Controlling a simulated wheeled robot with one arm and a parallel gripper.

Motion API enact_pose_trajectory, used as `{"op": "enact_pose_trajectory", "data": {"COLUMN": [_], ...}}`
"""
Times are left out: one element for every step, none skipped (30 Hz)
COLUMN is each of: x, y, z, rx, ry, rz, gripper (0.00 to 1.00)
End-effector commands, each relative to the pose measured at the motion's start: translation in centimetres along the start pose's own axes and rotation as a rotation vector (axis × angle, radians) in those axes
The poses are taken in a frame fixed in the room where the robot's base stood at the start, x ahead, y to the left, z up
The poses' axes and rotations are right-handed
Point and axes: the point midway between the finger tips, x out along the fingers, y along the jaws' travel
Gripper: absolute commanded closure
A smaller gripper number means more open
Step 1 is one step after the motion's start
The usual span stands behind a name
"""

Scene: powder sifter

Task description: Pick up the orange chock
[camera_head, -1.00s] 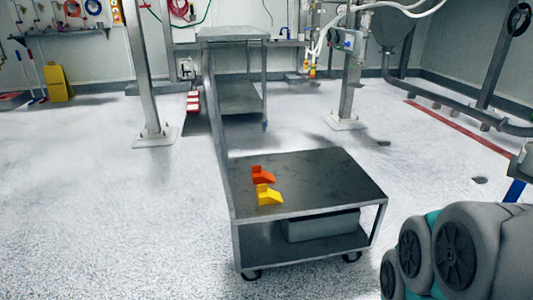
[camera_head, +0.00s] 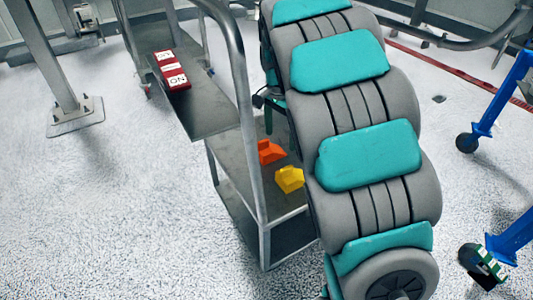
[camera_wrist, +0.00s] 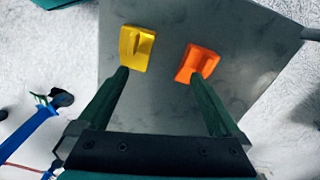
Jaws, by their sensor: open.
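The orange chock (camera_head: 270,153) sits on the grey cart's top shelf (camera_head: 240,172), with the yellow chock (camera_head: 289,180) beside it, nearer the camera. In the wrist view the orange chock (camera_wrist: 200,60) is right of the yellow chock (camera_wrist: 136,46), with bare metal between. My gripper (camera_wrist: 157,76) is open and empty above the shelf. Its right fingertip overlaps the lower edge of the orange chock in the picture, and its left fingertip overlaps the yellow chock's lower edge. I cannot tell whether either touches.
The cart's upright handle rail (camera_head: 243,100) stands close by the chocks. A second metal cart holds red and white boxes (camera_head: 170,70) at upper left. Blue legs on casters (camera_head: 500,95) stand at right.

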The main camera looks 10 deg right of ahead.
Motion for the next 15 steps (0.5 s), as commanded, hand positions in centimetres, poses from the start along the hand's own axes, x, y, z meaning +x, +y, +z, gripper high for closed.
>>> {"op": "enact_pose_trajectory", "data": {"x": [1.1,1.4,1.9,2.3,2.6,2.8,3.1,3.4,3.6,3.8,3.8,4.0,4.1,4.3,4.7], "y": [-1.6,-2.5,-3.5,-4.2,-4.9,-5.7,-6.1,-6.5,-7.0,-7.2,-7.5,-7.7,-7.8,-7.8,-7.8], "z": [-0.8,-1.1,-1.4,-1.6,-1.9,-2.1,-2.3,-2.4,-2.5,-2.5,-2.5,-2.6,-2.6,-2.6,-2.6], "rx": [0.036,0.057,0.083,0.101,0.117,0.136,0.149,0.159,0.171,0.178,0.184,0.189,0.192,0.193,0.195], "ry": [-0.002,-0.001,-0.003,-0.005,-0.005,-0.005,-0.007,-0.009,-0.012,-0.013,-0.014,-0.014,-0.014,-0.014,-0.015], "rz": [-0.002,-0.008,-0.011,-0.012,-0.017,-0.023,-0.025,-0.026,-0.028,-0.03,-0.031,-0.033,-0.033,-0.033,-0.032], "gripper": [0.0,0.0,0.0,0.0,0.0,0.0,0.0,0.0,0.0,0.0,0.0,0.0,0.0,0.0,0.0]}}
